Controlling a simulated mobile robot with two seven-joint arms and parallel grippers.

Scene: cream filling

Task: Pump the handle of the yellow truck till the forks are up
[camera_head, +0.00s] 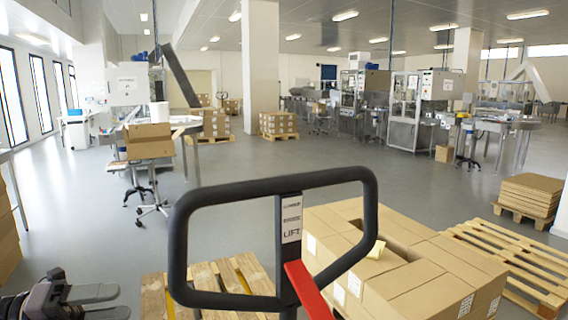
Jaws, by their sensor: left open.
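The truck's handle (272,187) is a black loop on a dark shaft in front of me, standing upright. Its shaft carries a label reading LIFT (291,232) and a red lever (307,290). The truck's body is below the picture, and I cannot make out the height of its forks. My left gripper (122,302) is at the bottom left, open and empty, its fingers pointing right. It is left of the handle and lower than it, apart from it. My right gripper is not in view.
A wooden pallet (205,278) lies behind the handle's left side. Stacked cardboard boxes (420,290) stand behind and right of it, with an empty pallet (520,262) farther right. A wheeled stand with a box (148,148) is at the left. The grey floor (260,165) beyond is clear.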

